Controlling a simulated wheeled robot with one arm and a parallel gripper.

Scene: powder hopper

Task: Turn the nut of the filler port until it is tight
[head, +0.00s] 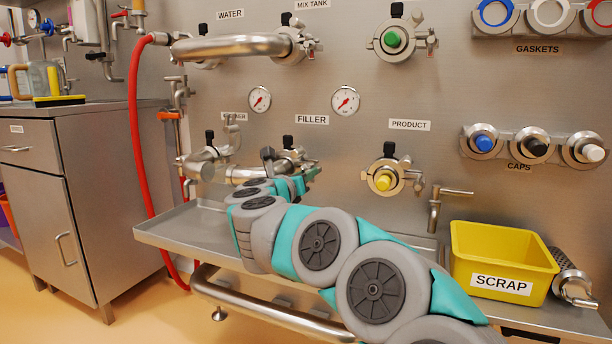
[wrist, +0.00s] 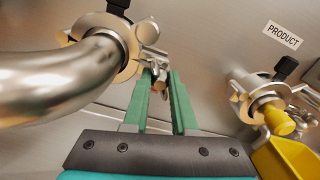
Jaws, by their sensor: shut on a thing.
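The filler port (wrist: 128,42) is at upper left in the wrist view, with a curved steel pipe (wrist: 50,80) joined to it by a clamp. The clamp's small nut (wrist: 159,84) sits at the port's right side, on a bolt. My gripper (wrist: 160,82) has its two green fingers on either side of the nut and is shut on it. In the head view the filler port (head: 290,157) shows under the FILLER label, partly hidden by my arm. The fingertips and nut are hard to make out there.
The product port (head: 386,178) with a yellow cap is to the right. A yellow scrap bin (head: 503,250) stands on the right of the bench. A steel tray (head: 165,232) lies below the ports. A red hose (head: 133,130) hangs at left.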

